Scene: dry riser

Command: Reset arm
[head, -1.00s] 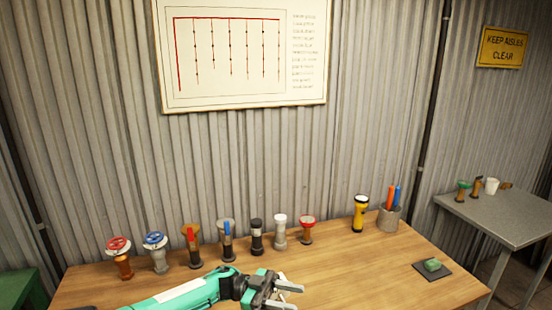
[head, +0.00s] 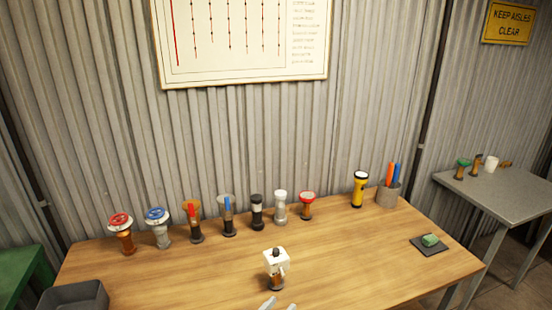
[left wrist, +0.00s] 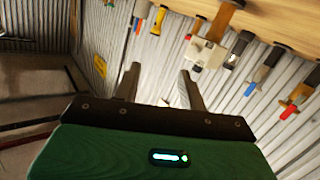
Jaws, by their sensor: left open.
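My left gripper (head: 280,306) shows only as its fingertips at the bottom edge of the head view. In the left wrist view its two fingers (left wrist: 159,76) stand apart with nothing between them. A white fitting with a dark knob and a brownish base (head: 276,263) stands upright on the wooden table (head: 350,260), just beyond the fingertips. The white fitting also shows in the left wrist view (left wrist: 206,53), to the right of the fingers and apart from them. My right gripper is in neither view.
A row of several valves and fittings (head: 228,216) stands along the back of the table. A yellow flashlight (head: 359,190), a pen cup (head: 388,195) and a dark pad with a green item (head: 430,243) are at right. A grey bin (head: 75,297) is at lower left. The table's middle right is clear.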

